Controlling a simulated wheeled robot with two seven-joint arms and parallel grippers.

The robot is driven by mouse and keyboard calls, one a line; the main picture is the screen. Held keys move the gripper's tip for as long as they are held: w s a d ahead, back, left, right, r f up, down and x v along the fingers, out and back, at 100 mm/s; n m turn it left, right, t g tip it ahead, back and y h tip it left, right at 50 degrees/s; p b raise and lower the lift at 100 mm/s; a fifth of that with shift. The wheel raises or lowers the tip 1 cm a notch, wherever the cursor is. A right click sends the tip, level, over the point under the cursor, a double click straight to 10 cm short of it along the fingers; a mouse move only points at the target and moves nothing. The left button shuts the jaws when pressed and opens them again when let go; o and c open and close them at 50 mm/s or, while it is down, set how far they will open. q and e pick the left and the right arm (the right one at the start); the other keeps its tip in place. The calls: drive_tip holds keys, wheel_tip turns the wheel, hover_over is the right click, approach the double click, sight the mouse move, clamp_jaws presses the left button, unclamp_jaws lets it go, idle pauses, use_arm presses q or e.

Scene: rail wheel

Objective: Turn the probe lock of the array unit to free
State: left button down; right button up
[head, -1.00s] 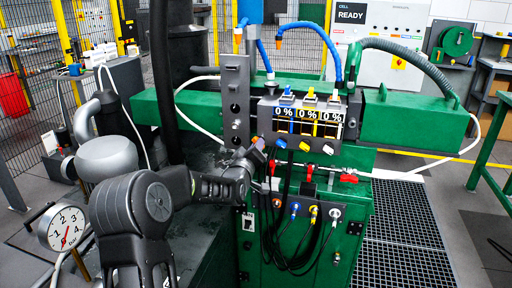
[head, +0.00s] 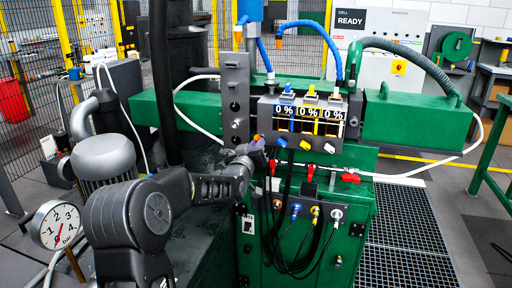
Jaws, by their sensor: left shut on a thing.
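The array unit (head: 264,112) is a grey box at the centre with three displays that read 0 %, and blue, yellow and white knobs below them. My left gripper (head: 258,152) is at its lower left corner, beside the grey upright plate (head: 236,85). It is shut on a small part there, which I take to be the probe lock. A small orange and purple piece (head: 257,140) shows at the fingertips. The fingers hide most of what is held, so its setting cannot be read. My right gripper is not in view.
Red-handled valves (head: 350,178) and plugged cables sit on the green cabinet (head: 345,238) just below. Blue hoses (head: 330,45) hang above the unit. A white hose (head: 205,125) runs behind my left arm. A pressure gauge (head: 60,225) stands at lower left.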

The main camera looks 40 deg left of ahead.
use_arm(q)
drive_tip(key=shift+f, duration=0.15)
drive_tip(key=m+b, duration=0.2)
drive_tip(key=m, duration=0.2)
drive_tip(key=shift+b, duration=0.35)
drive_tip(key=c, duration=1.3)
unclamp_jaws()
drive_tip(key=b+v, duration=0.4)
drive_tip(key=v, duration=0.3)
